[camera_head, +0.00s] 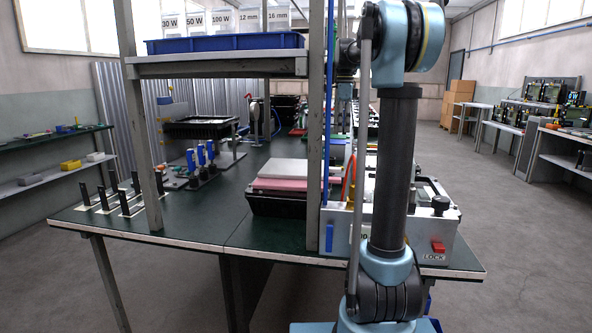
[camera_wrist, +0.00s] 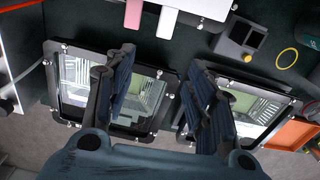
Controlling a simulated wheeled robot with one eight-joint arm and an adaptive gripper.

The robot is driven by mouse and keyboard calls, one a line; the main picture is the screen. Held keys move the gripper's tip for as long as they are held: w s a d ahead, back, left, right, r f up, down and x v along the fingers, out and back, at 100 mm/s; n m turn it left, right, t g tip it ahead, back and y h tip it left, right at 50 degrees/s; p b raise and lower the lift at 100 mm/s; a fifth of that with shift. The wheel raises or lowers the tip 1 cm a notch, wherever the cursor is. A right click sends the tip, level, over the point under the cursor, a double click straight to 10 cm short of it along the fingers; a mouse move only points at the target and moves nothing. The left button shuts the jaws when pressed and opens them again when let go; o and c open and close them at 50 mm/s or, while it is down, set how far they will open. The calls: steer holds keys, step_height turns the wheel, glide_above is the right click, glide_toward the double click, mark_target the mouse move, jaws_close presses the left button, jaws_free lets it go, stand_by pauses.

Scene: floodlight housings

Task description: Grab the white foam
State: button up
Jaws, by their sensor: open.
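In the head view, a white foam slab (camera_head: 276,167) lies on top of a pink foam slab (camera_head: 281,184) in a low black tray (camera_head: 284,206) on the green table. In the wrist view, a white piece (camera_wrist: 206,8) is cut off by the top edge, with a pink piece (camera_wrist: 133,13) and a narrow white piece (camera_wrist: 167,22) to its left; I cannot tell for sure which is the foam. My gripper (camera_wrist: 158,80) is open and empty, its dark fingers spread, above black-framed glass housings. In the head view the gripper cannot be made out.
A post and an upper shelf with a blue bin (camera_head: 225,43) stand close to the foam stack. A grey box (camera_head: 437,225) with a red switch is to the right. In the wrist view, two glass-fronted housings (camera_wrist: 50,93) lie below the fingers, and a yellow ring (camera_wrist: 286,58) lies right.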

glide_above(340, 168)
steer(key=f, duration=1.1)
steer(key=shift+s+d+f, duration=0.2)
steer(key=shift+s+f, duration=0.1)
steer(key=shift+s, duration=0.05)
steer(key=shift+w+a+f, duration=0.1)
steer(key=shift+w+f, duration=0.05)
steer(key=shift+f, duration=1.2)
steer(key=shift+w+a+f, duration=0.1)
steer(key=shift+w+f, duration=0.05)
steer(key=shift+f, duration=1.15)
steer(key=c, duration=1.1)
